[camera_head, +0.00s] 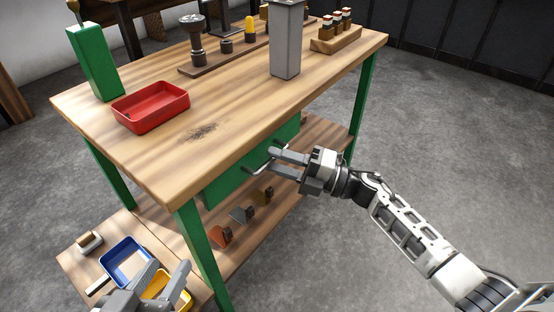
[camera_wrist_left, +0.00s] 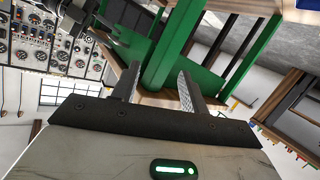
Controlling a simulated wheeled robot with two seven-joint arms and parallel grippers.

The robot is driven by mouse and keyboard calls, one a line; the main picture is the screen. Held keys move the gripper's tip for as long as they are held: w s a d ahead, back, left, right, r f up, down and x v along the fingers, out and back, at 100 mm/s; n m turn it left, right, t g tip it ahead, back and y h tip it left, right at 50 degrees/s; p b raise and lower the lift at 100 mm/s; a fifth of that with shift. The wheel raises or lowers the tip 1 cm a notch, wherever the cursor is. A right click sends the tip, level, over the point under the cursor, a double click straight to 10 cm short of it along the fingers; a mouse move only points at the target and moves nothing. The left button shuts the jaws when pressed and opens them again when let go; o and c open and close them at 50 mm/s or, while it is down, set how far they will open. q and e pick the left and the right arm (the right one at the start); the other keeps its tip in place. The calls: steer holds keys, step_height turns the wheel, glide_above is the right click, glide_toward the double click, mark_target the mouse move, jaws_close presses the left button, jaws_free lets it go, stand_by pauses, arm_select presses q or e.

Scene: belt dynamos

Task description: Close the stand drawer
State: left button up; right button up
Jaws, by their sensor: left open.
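The stand drawer's green front (camera_head: 225,184) shows under the near-right edge of the wooden tabletop, with a thin grey handle (camera_head: 254,170) on it. The tabletop hides the drawer's inside, and I cannot tell how far out it is. My right gripper (camera_head: 272,158) is at the handle with its two fingers apart; I cannot tell whether they touch it. My left gripper (camera_head: 166,268) is open and empty at the lower left, over the small trays, away from the drawer. In the left wrist view its fingers (camera_wrist_left: 157,82) are spread, with green stand parts beyond.
On the tabletop (camera_head: 240,118) are a red tray (camera_head: 151,107), a green block (camera_head: 95,62), a grey post (camera_head: 286,40) and racks of parts. A blue tray (camera_head: 125,262) and yellow tray (camera_head: 176,290) lie low left. Several small parts sit on the lower shelf. The right floor is clear.

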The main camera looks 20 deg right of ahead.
arm_select(q)
steer(key=shift+s+a+f+g+p, duration=0.15)
steer(key=shift+f+g+p, duration=0.15)
steer(key=shift+f+p, duration=0.15)
arm_select(e)
steer(key=v, duration=1.5)
steer(key=shift+d, duration=0.2)
steer(key=shift+f, duration=0.1)
arm_select(q)
steer(key=shift+r, duration=0.15)
